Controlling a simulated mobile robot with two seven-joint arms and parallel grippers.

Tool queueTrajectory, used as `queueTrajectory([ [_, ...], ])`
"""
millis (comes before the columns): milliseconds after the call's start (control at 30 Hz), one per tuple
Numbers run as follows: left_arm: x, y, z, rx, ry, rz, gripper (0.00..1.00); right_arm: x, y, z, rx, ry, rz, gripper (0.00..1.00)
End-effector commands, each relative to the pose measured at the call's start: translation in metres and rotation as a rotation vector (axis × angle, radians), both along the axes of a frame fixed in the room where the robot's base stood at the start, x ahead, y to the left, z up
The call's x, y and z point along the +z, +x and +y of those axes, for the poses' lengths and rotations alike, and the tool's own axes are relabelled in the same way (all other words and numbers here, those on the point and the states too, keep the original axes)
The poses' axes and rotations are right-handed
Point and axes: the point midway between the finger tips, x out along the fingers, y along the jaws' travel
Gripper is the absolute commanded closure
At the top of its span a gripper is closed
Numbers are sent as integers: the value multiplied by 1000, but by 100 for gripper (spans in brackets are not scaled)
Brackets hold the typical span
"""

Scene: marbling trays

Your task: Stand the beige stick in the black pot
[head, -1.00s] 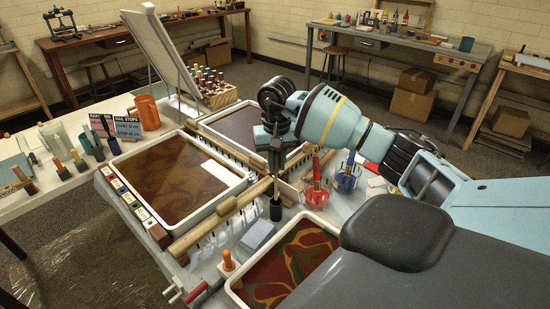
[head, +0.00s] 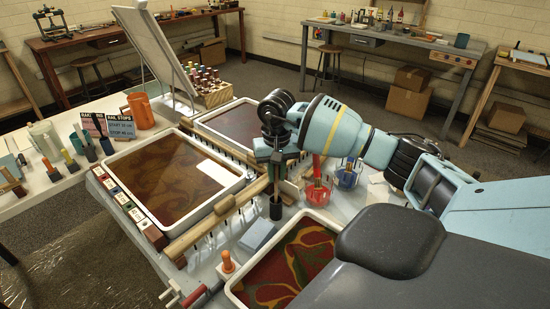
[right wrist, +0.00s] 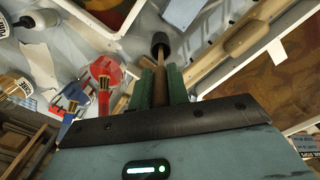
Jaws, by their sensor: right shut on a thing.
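My right gripper (head: 277,166) points down over the work table and is shut on the beige stick (right wrist: 160,88), which is upright between its green fingers. A narrow dark cylinder, apparently the black pot (head: 276,209), stands on the table directly under the gripper. It also shows in the right wrist view (right wrist: 160,42), in line with the stick's lower end. The stick reaches the pot's mouth in both views. I cannot tell how deep the end sits inside, if at all. My left gripper is not in view.
A red pot (head: 317,193) and a blue pot (head: 346,178) with sticks stand right of the gripper. A wooden rail (head: 200,233) and a brown marbling tray (head: 115,163) lie left. A grey block (head: 258,235) and a red-green tray (head: 238,293) are in front.

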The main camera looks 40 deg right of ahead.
Motion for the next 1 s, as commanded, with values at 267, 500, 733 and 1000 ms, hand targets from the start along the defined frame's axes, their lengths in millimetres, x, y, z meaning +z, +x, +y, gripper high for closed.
queueTrajectory([
  [267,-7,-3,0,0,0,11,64,-12,0,0,-1,0,0,100],
  [500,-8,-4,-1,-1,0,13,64,-14,0,0,0,0,-1,100],
  [733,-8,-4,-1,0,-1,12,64,-13,0,0,0,0,-1,82],
  [1000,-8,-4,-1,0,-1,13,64,-13,0,0,0,-1,-1,57],
])
